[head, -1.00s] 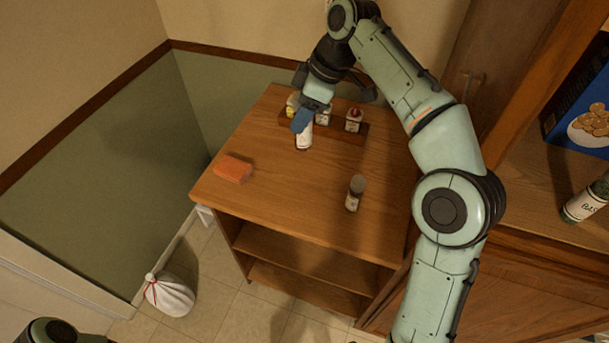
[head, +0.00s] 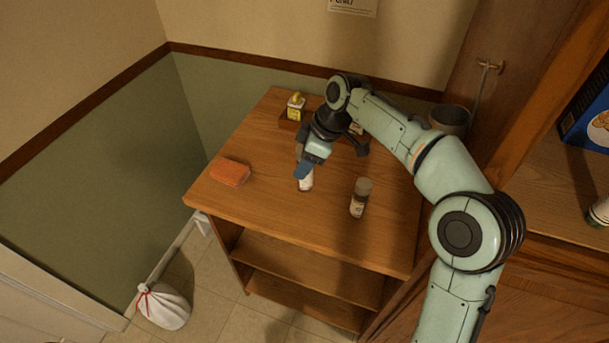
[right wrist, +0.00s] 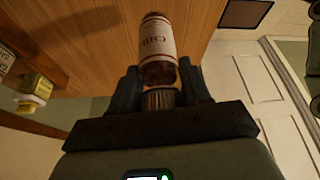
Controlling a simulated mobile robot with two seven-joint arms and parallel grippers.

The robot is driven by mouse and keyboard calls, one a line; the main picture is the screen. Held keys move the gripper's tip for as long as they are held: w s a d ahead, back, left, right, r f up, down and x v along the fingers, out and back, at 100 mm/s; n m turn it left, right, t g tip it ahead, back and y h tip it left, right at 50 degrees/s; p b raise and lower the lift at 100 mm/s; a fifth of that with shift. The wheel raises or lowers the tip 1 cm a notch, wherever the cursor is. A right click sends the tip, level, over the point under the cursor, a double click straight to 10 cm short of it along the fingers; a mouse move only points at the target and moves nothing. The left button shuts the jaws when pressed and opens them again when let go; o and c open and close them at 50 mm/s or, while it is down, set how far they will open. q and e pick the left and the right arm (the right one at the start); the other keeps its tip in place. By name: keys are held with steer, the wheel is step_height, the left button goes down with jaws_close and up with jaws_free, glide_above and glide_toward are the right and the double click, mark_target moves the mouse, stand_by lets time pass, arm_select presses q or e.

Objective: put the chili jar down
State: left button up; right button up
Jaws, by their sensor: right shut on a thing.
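The chili jar (right wrist: 158,48), with a white label reading "Chili", is between the fingers of my right gripper (right wrist: 160,88) in the right wrist view. In the head view the right gripper (head: 304,170) points down at the wooden cabinet top (head: 270,205), shut on the jar (head: 306,183). The jar's white lower part shows below the fingers; the rest is hidden. It is at or just above the wood; I cannot tell if it touches. My left gripper is not in view.
Behind is a dark rack with a yellow-topped container (head: 295,107), partly hidden by my arm. Bare wood lies in front.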

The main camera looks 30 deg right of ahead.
steer(key=shift+f+b, duration=0.35)
steer(key=shift+f, duration=1.7)
steer(key=shift+f, duration=0.15)
steer(key=o, duration=1.1)
steer(key=shift+o, duration=0.2)
steer(key=shift+r, duration=0.2)
steer(key=p+v, duration=0.2)
steer(key=v, duration=1)
steer(key=shift+f, duration=0.1)
